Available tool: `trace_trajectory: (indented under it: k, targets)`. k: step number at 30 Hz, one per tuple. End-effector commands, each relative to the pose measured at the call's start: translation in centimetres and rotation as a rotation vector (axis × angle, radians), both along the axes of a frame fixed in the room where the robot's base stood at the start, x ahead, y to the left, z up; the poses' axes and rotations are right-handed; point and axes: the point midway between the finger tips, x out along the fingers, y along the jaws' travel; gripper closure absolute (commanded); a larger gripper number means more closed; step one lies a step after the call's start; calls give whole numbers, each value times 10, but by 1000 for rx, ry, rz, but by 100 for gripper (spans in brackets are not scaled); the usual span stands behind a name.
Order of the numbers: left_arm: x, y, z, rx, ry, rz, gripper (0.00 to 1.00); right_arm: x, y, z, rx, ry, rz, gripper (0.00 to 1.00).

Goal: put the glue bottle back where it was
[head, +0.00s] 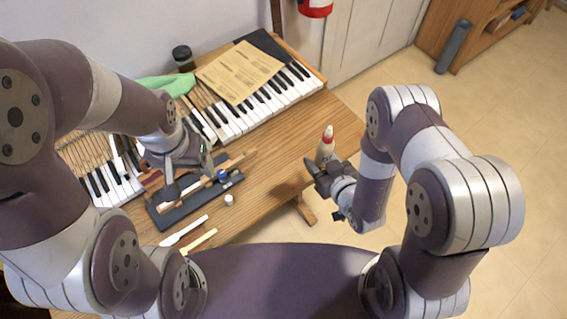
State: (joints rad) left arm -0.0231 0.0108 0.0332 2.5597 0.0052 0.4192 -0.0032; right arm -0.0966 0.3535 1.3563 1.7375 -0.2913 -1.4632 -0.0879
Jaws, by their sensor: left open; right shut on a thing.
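I cannot tell whether the base touches the table. My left gripper (190,184) is open, over the dark tray (168,219) on the table's left side, close to a wooden piano key stick (238,161). It is well to the left of the bottle.
The wooden table (285,155) has bare room left of the bottle. A piano keyboard (265,105) with a paper sheet (240,71) lies behind. A dark jar (183,58) and green cloth (168,84) are at the back. A small white cap (229,199) and loose keys (184,230) lie in front.

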Motion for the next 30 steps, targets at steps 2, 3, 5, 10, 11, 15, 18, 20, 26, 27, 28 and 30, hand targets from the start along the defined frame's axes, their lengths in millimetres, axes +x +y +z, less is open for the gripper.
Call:
trace_trajectory:
  k: [2,3,5,10,11,15,18,20,26,27,28,30]
  targets:
    - [0,0,1,0,1,0,28,4,11,-6,-7,-5,26,81]
    - [0,0,0,0,1,0,28,8,21,-13,-8,-7,32,81]
    - [0,0,0,0,1,0,28,19,36,-24,-8,-8,34,81]
    - [0,0,1,0,1,0,28,47,75,-53,-6,-8,27,81]
    - [0,0,1,0,1,0,28,50,80,-57,-6,-7,26,81]
    - [0,0,1,0,1,0,28,62,94,-68,-5,-8,21,81]
    - [0,0,2,0,1,0,28,63,96,-83,-7,-4,21,81]
    - [0,0,2,0,0,0,28,62,96,-95,-5,-5,20,81]
    - [0,0,2,0,1,0,28,64,96,-109,-4,-8,20,81]
    - [0,0,2,0,1,0,28,64,96,-108,-4,-8,20,81]
    - [0,0,2,0,1,0,28,64,96,-108,-4,-8,20,81]
    - [0,0,2,0,1,0,28,63,96,-108,-4,-7,20,81]
